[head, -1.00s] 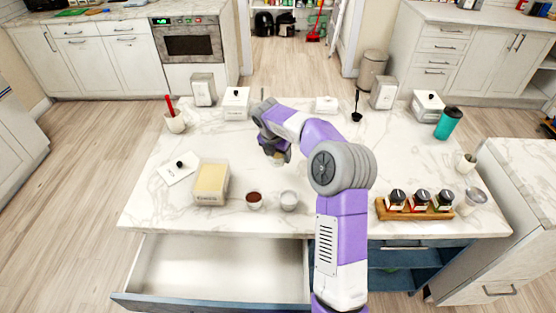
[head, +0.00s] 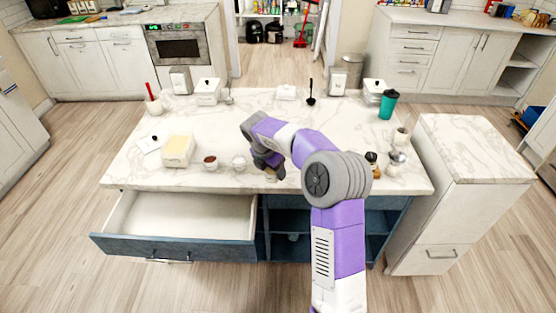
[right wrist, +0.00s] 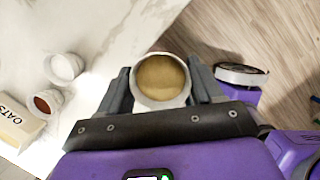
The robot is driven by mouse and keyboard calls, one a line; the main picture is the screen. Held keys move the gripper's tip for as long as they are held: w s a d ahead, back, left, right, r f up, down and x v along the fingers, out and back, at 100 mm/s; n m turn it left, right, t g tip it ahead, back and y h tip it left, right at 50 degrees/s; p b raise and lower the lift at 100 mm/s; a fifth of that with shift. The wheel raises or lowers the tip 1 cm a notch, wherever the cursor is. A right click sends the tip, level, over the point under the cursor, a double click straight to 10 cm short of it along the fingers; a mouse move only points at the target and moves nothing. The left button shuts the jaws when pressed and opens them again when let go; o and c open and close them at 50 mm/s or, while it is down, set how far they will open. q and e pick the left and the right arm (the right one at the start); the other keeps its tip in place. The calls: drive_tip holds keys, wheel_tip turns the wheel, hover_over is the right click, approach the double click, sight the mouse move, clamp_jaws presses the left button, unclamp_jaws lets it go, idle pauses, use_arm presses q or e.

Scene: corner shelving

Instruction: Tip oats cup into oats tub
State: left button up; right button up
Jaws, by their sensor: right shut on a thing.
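The oats tub (head: 178,150) stands open at the left of the island's near side, with pale contents. Its side, lettered OATS, shows at the left edge of the right wrist view (right wrist: 15,122). My right gripper (head: 268,166) is at the island's near edge, right of the tub. It is shut on a round white cup (right wrist: 160,82) of tan, oat-like contents, which looks upright. The cup is mostly hidden by the gripper in the head view. A white lid with a black knob (head: 150,143) lies left of the tub. My left gripper is out of view.
A small bowl with dark brown contents (head: 210,163) and a pale bowl (head: 239,163) stand between tub and gripper. A drawer (head: 185,215) is open below the tub. My right arm partly hides jars at the right. The island's middle is clear.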

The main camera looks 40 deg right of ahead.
drive_tip(key=s+a+f+m+g+y, duration=0.1)
drive_tip(key=s+a+f+m, duration=0.3)
drive_tip(key=a+m, duration=0.2)
drive_tip(key=s+a+f+m+g+y, duration=0.1)
drive_tip(key=s+a+f+m+g, duration=0.1)
drive_tip(key=s+a+f+m, duration=0.2)
drive_tip(key=s+a+f+m+g+y, duration=0.1)
drive_tip(key=s+a+f+m, duration=0.2)
drive_tip(key=a+m, duration=0.7)
drive_tip(key=a+f, duration=0.2)
drive_tip(key=a, duration=0.1)
drive_tip(key=shift+s+a+g, duration=0.25)
drive_tip(key=shift+s+g, duration=0.05)
drive_tip(key=shift+s, duration=0.1)
drive_tip(key=shift+w+r, duration=0.1)
drive_tip(key=shift+r, duration=0.05)
